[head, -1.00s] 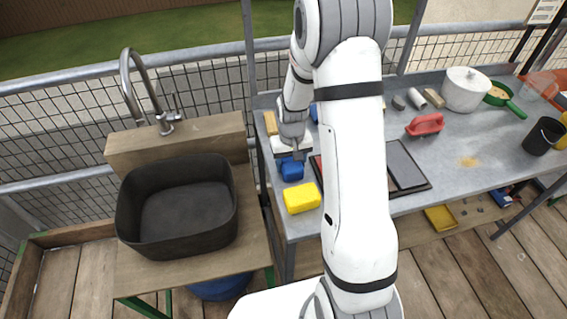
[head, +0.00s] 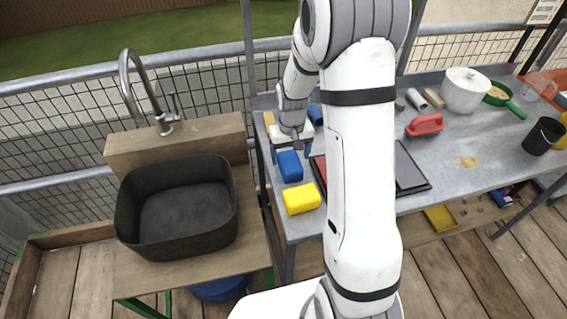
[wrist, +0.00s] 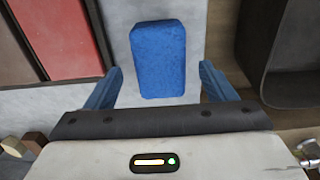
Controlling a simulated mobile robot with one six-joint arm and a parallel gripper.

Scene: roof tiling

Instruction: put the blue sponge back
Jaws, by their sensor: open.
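The blue sponge (head: 290,167) lies flat on the left end of the grey workbench, just behind a yellow sponge (head: 302,199). In the wrist view the blue sponge (wrist: 158,58) lies ahead of my gripper, roughly centred between the fingers. My gripper (head: 292,150) is open and empty, with its two blue fingers (wrist: 158,88) spread wider than the sponge. The fingers are at the sponge's rear end and do not touch its sides.
A black basin (head: 177,208) with a tap stands on a wooden stand to the left. A tray with dark and red panels (head: 409,170) lies right of the sponges, partly hidden by my arm.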

